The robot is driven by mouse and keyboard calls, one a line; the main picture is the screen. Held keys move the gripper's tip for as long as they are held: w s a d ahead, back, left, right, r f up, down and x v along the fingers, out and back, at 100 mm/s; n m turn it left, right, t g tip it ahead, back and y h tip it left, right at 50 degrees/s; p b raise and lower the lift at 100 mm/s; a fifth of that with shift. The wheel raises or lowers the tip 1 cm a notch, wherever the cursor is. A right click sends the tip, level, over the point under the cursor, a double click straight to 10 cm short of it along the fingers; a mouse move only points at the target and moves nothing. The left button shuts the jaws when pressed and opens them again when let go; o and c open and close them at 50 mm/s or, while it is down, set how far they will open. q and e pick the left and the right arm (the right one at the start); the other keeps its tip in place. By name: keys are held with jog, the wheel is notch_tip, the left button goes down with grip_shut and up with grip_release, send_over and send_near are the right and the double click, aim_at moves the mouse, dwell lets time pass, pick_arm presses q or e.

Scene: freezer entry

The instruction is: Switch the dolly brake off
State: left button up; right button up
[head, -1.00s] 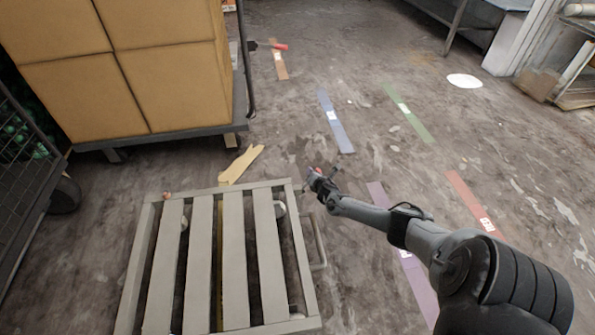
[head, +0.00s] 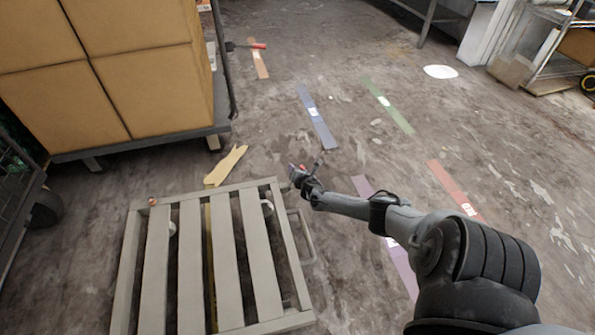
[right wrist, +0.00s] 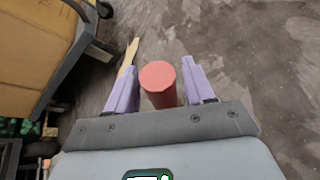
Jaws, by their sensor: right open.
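A grey slatted dolly (head: 247,262) stands low on the floor at the lower left of the head view, with pale wheels partly showing under its slats. My right gripper (head: 303,178) is just off its far right corner in the head view. In the right wrist view my right gripper (right wrist: 155,88) is open, with its two purple fingers on either side of a red cylinder (right wrist: 159,78). Gaps show between the cylinder and both fingers. What the cylinder is fixed to is hidden. My left gripper is not in view.
A cart (head: 150,141) stacked with cardboard boxes (head: 120,70) stands behind the dolly. A red-tipped lever (head: 257,46) shows near it. A torn cardboard piece (head: 227,166) lies between cart and dolly. The floor to the right is open, with coloured tape strips (head: 388,104).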

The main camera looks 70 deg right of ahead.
jog(key=shift+s+a+r+p, duration=0.25)
jog(key=shift+p, duration=0.25)
jog(key=p+v, duration=0.7)
jog(key=v, duration=0.3)
jog(key=shift+a+f, duration=0.1)
jog(key=shift+f, duration=0.05)
jog(key=shift+s, duration=0.1)
